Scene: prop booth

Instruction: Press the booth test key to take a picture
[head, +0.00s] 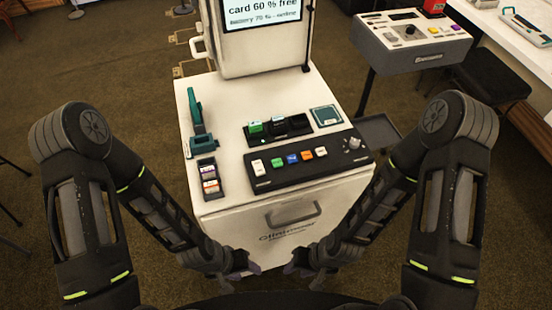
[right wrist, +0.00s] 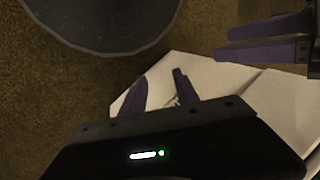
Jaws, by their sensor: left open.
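The booth (head: 225,95) is a white cabinet with a screen on top. A black key panel (head: 262,184) lies along its front top edge, with a white key (head: 258,167), green key (head: 277,162), blue key (head: 292,159), orange key (head: 307,155), second white key (head: 321,151) and a knob (head: 352,143). I cannot read which is the test key. My left gripper (head: 243,274) is open and low in front of the cabinet, below the panel. My right gripper (head: 289,270) is beside it at the same height; its purple fingers (right wrist: 161,76) stand apart and empty in the right wrist view.
A teal tool (head: 196,110), a card rack (head: 208,178), a black slot holder (head: 280,128) and a teal square pad (head: 326,115) are on the cabinet top. A second grey control box (head: 415,48) on a stand is at upper right. Brown floor lies around.

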